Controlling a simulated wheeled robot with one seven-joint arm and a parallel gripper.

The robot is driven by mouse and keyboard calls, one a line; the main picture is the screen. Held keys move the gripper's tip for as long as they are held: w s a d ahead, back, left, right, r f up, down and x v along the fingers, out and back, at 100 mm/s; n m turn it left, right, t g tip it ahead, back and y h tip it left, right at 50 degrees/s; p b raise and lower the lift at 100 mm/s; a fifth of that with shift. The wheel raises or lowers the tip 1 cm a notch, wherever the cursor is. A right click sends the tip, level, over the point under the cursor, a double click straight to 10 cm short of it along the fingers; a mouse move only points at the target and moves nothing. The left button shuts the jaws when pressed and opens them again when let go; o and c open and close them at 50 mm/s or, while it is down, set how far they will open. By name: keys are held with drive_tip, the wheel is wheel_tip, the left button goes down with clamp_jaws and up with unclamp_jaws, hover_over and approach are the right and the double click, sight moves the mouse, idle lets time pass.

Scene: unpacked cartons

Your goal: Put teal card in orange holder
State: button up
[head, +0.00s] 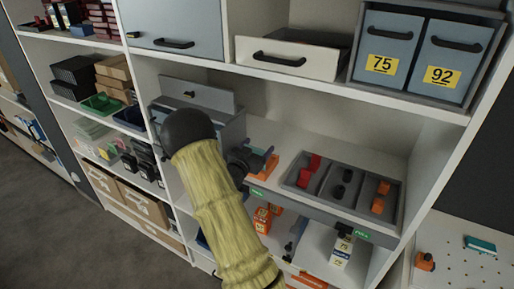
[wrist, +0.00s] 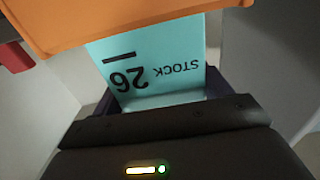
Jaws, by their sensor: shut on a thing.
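The teal card (wrist: 150,75), printed "STOCK 26", is in front of my gripper in the wrist view, its text upside down. My gripper (wrist: 160,98) is shut on the card's near end. An orange piece (wrist: 140,18), seemingly the orange holder, crosses the top and hides the card's far end. I cannot tell whether the card is inside it or behind it. In the head view, my gripper (head: 246,162) is at the shelf beside the orange holder (head: 264,163). My arm partly covers this area, and the card is not clear there.
A grey divided tray (head: 320,181) with red, black and orange pieces lies right of the holder. A grey box (head: 223,127) stands behind my arm. The shelf above holds an open drawer (head: 290,58). A red object (wrist: 14,57) is at the wrist view's left.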

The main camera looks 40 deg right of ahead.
drive_tip(key=shift+f, duration=0.15)
drive_tip(key=o, duration=1)
drive_tip(key=shift+r, duration=0.25)
drive_tip(key=b+v, duration=0.4)
drive_tip(key=v, duration=0.8)
drive_tip(key=shift+w+f, duration=0.1)
